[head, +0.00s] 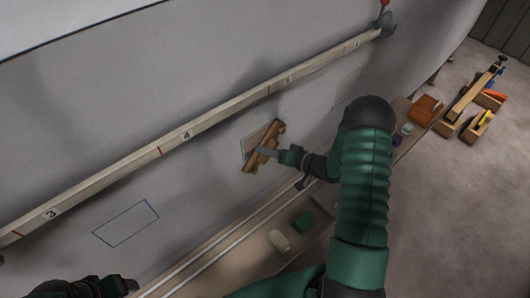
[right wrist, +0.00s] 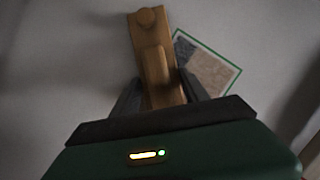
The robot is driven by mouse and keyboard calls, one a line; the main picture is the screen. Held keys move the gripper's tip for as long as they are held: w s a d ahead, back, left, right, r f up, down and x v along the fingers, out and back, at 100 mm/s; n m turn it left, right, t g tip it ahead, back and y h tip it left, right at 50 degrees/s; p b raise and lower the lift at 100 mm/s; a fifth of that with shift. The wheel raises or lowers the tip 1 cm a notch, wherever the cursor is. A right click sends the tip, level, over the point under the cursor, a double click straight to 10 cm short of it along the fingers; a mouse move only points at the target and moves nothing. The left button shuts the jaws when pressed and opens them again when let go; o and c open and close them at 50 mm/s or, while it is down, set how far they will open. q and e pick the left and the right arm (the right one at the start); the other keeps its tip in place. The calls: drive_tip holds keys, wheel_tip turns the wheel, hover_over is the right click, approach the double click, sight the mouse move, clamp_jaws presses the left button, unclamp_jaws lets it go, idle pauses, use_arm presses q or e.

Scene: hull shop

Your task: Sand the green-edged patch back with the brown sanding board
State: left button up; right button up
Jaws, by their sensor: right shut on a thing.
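The brown sanding board (head: 265,147) is held against or just off the grey hull wall in the head view. My right gripper (head: 279,155) is shut on its handle. In the right wrist view the board (right wrist: 152,50) runs upright between the fingers (right wrist: 158,100). The green-edged patch (right wrist: 208,70) lies beside and partly behind the board, with a tan area and a dark grey area inside its green outline. In the head view a part of the patch (head: 249,143) shows left of the board. My left gripper (head: 85,288) is at the bottom left edge, its fingers unclear.
A long numbered batten (head: 190,130) crosses the hull above the patch. A blue-outlined rectangle (head: 125,223) is at lower left. A plank shelf below holds a green block (head: 303,222) and a cream block (head: 279,240). Tools and wooden blocks (head: 470,105) lie at right.

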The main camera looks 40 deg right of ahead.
sight(257, 154)
drive_tip(key=a, duration=0.3)
drive_tip(key=shift+s+a+r+p, duration=0.1)
drive_tip(key=shift+a+r+p, duration=0.1)
drive_tip(key=shift+p, duration=0.2)
drive_tip(key=shift+a+f, duration=0.1)
drive_tip(key=shift+a, duration=0.35)
drive_tip(key=shift+s+a+p, duration=0.2)
drive_tip(key=shift+a+p, duration=0.15)
drive_tip(key=shift+a, duration=1.5)
drive_tip(key=o, duration=0.7)
drive_tip(key=c, duration=0.7)
drive_tip(key=shift+s, duration=0.1)
drive_tip(key=shift+s+d, duration=0.1)
drive_tip(key=shift+s, duration=0.4)
drive_tip(key=shift+s, duration=0.1)
